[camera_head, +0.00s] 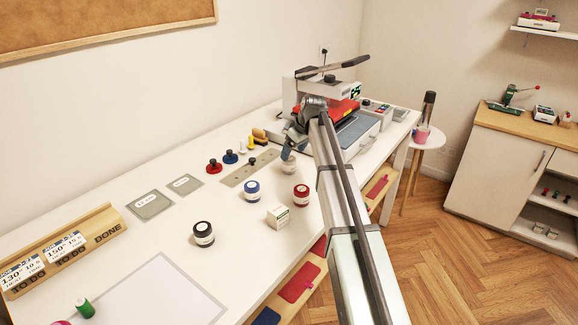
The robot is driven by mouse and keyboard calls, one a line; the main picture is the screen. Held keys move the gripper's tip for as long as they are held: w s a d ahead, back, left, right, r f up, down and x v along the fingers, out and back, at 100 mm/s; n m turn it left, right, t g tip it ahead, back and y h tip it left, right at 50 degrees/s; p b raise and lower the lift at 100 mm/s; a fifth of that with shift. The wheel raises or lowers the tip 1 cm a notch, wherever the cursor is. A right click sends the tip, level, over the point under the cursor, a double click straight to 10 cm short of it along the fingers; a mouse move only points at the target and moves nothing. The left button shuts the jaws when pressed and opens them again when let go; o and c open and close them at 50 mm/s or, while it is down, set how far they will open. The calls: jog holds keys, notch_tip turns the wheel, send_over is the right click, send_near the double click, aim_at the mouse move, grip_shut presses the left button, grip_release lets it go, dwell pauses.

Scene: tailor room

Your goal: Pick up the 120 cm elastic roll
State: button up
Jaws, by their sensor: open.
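I cannot make out any thing marked as a 120 cm elastic roll, and most labels are too small to read. Small round labelled jars or rolls stand on the white table: a black one (203,234), a blue one (252,191), a red one (301,195) and a pale one (288,167). My gripper (290,148) is over the table in front of the press, just above the pale one. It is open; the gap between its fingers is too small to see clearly. Whether it touches the pale one cannot be told.
A heat press (350,125) stands behind my gripper. A small white box (278,215), grey plates (150,204) and stamp-like handles (230,157) lie around. A wooden card rack (65,250) and a white sheet (160,295) are at the front left. My arm hides part of the table's right edge.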

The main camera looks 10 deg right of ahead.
aim_at(290, 159)
jog(key=shift+x, duration=3.75)
jog(key=shift+c, duration=0.2)
jog(key=shift+r, duration=0.1)
jog(key=c, duration=1)
